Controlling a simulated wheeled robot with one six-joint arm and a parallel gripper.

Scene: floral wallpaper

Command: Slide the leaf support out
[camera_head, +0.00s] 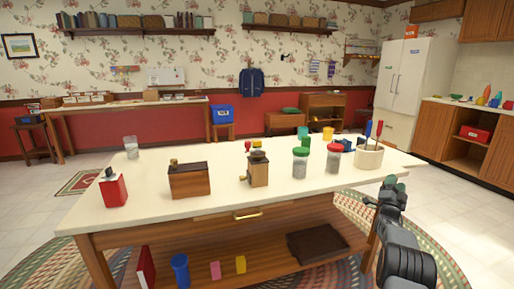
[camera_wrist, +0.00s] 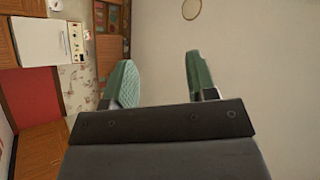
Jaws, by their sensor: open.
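The wooden table (camera_head: 300,188) with a pale top fills the middle of the head view. A brass pull handle (camera_head: 247,215) sits on its front edge, below the top. I cannot pick out the leaf support for certain. My gripper (camera_head: 392,184) is at the table's right end, near the crock of tools, well to the right of the handle. In the wrist view my gripper (camera_wrist: 158,72) has its two green fingers spread apart with nothing between them. The wrist camera sees the room turned sideways, with no table in it.
A dark tray (camera_head: 317,243) lies on the lower shelf. Floor at right is clear.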

